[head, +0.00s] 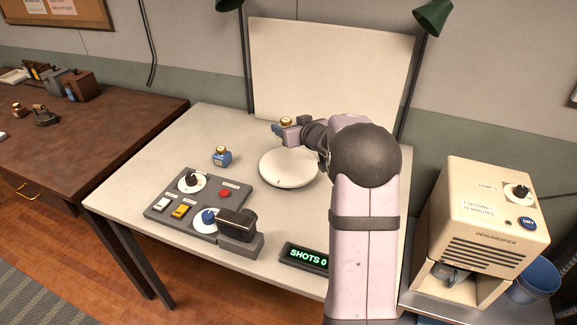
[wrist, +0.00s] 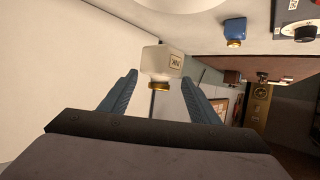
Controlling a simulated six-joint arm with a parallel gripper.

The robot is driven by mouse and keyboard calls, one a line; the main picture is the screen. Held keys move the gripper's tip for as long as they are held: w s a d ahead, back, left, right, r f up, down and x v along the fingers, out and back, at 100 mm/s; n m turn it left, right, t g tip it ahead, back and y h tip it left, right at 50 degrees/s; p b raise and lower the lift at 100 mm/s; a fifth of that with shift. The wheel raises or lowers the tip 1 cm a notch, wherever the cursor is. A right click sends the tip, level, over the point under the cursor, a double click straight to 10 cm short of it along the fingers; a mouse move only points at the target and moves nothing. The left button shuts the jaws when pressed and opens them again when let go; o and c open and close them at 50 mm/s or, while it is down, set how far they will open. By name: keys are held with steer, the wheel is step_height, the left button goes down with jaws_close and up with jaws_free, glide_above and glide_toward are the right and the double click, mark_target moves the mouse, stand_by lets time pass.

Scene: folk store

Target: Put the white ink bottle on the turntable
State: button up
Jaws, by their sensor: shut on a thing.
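The white ink bottle (wrist: 160,61), with a gold cap and a small label, sits between the two blue fingers of my gripper (wrist: 160,92) in the wrist view. The gripper is shut on it. In the head view, my gripper (head: 284,130) is over the back part of the table, behind the turntable.
A blue ink bottle (head: 222,157) stands left of the turntable. A grey control panel (head: 177,212) with knobs and a camera (head: 238,228) are in front. A white backdrop (head: 325,75) rises behind. A shot counter (head: 304,257) and a dehumidifier (head: 490,225) are to the right.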

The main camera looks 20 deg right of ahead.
steer(key=s, duration=0.2)
glide_above(292, 169)
steer(key=shift+f+b, duration=0.45)
steer(key=shift+f, duration=4.5)
steer(key=shift+f, duration=0.15)
steer(key=o, duration=1.1)
